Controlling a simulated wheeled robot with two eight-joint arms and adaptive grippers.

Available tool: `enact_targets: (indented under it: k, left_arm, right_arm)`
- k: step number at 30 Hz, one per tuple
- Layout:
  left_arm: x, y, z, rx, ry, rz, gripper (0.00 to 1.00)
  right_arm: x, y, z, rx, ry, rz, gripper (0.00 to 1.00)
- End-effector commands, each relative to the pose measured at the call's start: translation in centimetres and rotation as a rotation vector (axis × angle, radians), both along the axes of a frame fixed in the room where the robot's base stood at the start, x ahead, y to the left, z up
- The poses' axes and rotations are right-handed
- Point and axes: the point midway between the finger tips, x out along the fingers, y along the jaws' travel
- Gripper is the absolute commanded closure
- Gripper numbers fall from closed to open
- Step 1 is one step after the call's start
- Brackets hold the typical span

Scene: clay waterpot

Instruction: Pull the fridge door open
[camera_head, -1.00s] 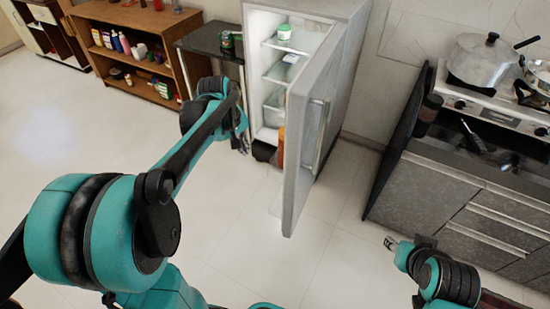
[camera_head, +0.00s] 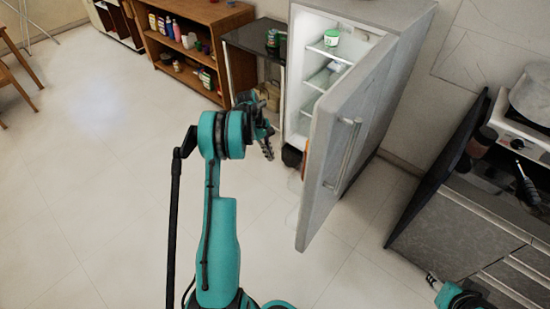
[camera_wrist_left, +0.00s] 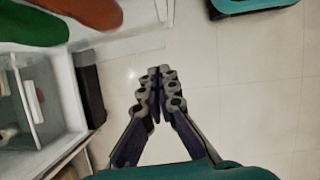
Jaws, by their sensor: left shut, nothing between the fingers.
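The fridge (camera_head: 397,12) stands at the back, and its grey door (camera_head: 368,108) is ajar, swung out toward me. The door's vertical bar handle (camera_head: 347,155) is on the outer face. My left gripper (camera_head: 268,150) is shut and empty, left of the door on the fridge's open side, apart from the handle. In the left wrist view the closed fingertips (camera_wrist_left: 160,72) point over bare floor, with the fridge interior (camera_wrist_left: 45,95) at left. My right gripper (camera_head: 432,281) barely shows at the lower right; its fingers are too small to read.
A dark side table (camera_head: 252,36) stands left of the fridge, beside a wooden shelf (camera_head: 200,12). At right are a counter (camera_head: 455,235) and stove with a pot (camera_head: 535,95). Green and orange items (camera_wrist_left: 90,10) show near the left wrist camera.

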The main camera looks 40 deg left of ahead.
Motion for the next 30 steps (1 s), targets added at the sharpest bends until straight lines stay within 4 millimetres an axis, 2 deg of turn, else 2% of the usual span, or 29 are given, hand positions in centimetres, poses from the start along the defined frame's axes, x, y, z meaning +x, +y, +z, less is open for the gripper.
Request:
enact_targets:
  k: [1,6,11,13,18,30]
  left_arm:
    - [0.0,-0.4,-1.3,0.000,0.000,-0.001,1.00]
    - [0.1,-1.9,-4.9,0.000,-0.001,-0.002,1.00]
    - [0.1,-3.2,-7.5,0.000,-0.001,-0.003,1.00]
    - [0.1,-4.5,-7.2,0.000,-0.001,-0.004,1.00]
    - [0.1,-6.3,-7.1,0.001,-0.002,-0.002,1.00]
    - [0.1,-6.8,-6.9,0.001,-0.002,-0.001,1.00]
  right_arm:
    - [0.0,0.0,-0.7,0.000,0.000,0.000,0.60]
    - [0.0,0.0,-2.0,0.000,0.000,0.000,0.60]
    - [0.0,0.0,-3.0,0.000,0.000,0.000,0.60]
    - [0.0,0.0,-3.4,0.000,0.000,0.000,0.60]
    - [0.0,0.0,-3.9,0.000,0.000,0.000,0.60]
    - [0.0,0.0,-3.9,0.000,0.000,0.000,0.60]
